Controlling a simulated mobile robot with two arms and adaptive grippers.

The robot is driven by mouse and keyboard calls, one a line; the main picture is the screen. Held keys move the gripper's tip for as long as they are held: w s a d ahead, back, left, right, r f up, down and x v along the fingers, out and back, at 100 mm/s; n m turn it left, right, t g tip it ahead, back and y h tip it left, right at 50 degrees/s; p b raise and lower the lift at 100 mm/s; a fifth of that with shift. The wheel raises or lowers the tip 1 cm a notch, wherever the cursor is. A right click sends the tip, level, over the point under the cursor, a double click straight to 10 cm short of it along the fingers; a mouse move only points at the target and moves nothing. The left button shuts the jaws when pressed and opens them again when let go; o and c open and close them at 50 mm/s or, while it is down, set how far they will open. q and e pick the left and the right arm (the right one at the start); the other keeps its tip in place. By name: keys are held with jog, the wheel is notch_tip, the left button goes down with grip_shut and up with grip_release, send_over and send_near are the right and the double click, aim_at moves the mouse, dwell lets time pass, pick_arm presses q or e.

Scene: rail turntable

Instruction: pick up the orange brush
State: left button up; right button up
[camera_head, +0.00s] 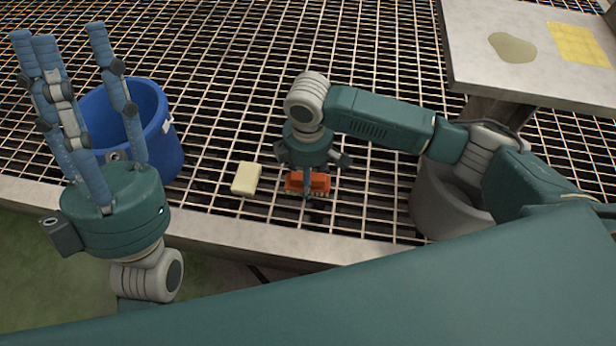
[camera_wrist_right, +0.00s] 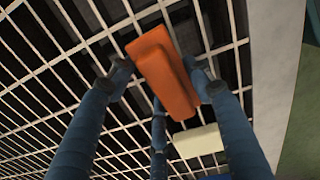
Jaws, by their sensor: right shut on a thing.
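The orange brush (camera_head: 318,182) lies on or just above the metal grating, near the front beam. My right gripper (camera_head: 307,185) points down over it, with its fingers around it. In the right wrist view the brush (camera_wrist_right: 165,75) sits between the blue fingers of my right gripper (camera_wrist_right: 160,85), which are closed against its sides. I cannot tell whether the brush is clear of the grating. My left gripper (camera_head: 75,55) points up at the left, fingers spread and empty.
A cream block (camera_head: 246,178) lies on the grating left of the brush; it also shows in the right wrist view (camera_wrist_right: 198,141). A blue bucket (camera_head: 163,140) stands behind my left gripper. A grey bucket (camera_head: 428,205) stands at right under my arm. A pale table (camera_head: 470,50) is at the back right.

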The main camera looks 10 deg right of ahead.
notch_tip(320, 180, up, 4)
jog(key=shift+r+p, duration=0.2)
jog(key=shift+p, duration=0.8)
pick_arm(q)
jog(key=w+d+f+g+y+p, duration=0.2)
jog(key=w+f+g+y, duration=0.2)
jog(key=w+f+g, duration=0.85)
pick_arm(e)
notch_tip(320, 180, up, 5)
jog(key=shift+r, duration=0.2)
pick_arm(q)
jog(key=s+a+f+g+y+p, duration=0.1)
jog(key=s+a+f+g+p, duration=0.1)
jog(key=f, duration=0.9)
jog(key=s+a+f+g+y+p, duration=0.1)
jog(key=s+f+g, duration=0.4)
jog(key=f, duration=0.6)
jog(key=shift+s+a+f+n+g+y+p, duration=0.2)
jog(key=shift+a+f+n+g+y+p, duration=0.25)
jog(key=shift+a, duration=0.55)
pick_arm(e)
notch_tip(320, 180, up, 10)
pick_arm(q)
jog(key=shift+r, duration=0.1)
pick_arm(e)
jog(key=shift+o, duration=1.2)
jog(key=shift+c, duration=0.4)
